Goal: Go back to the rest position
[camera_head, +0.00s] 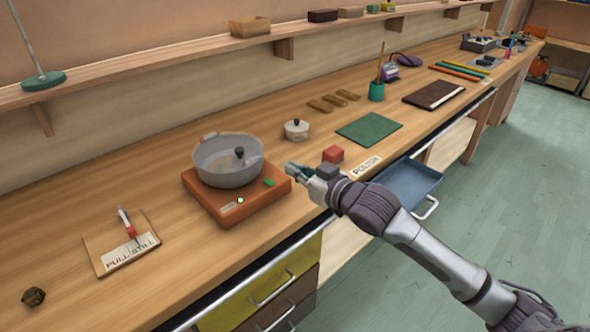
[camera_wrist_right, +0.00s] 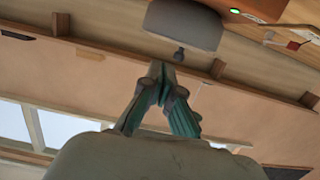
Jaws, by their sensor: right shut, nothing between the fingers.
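My right gripper (camera_head: 296,170) is shut and empty. In the head view it hangs above the workbench, just right of the orange hotplate base (camera_head: 228,213), and appears apart from it. In the right wrist view its teal fingers (camera_wrist_right: 161,70) are together, with the grey pot (camera_wrist_right: 184,24) beyond them near the top edge. The pot also shows in the head view (camera_head: 215,174), standing on the base with a dark knob inside its outline. My left gripper is not in view.
A red block (camera_head: 333,154), a small lidded pot (camera_head: 296,129) and a green mat (camera_head: 369,130) lie near my right gripper. A blue drawer (camera_head: 408,184) stands open below the bench's front edge. A shelf (camera_head: 170,68) runs along the wall. The floor at the right is clear.

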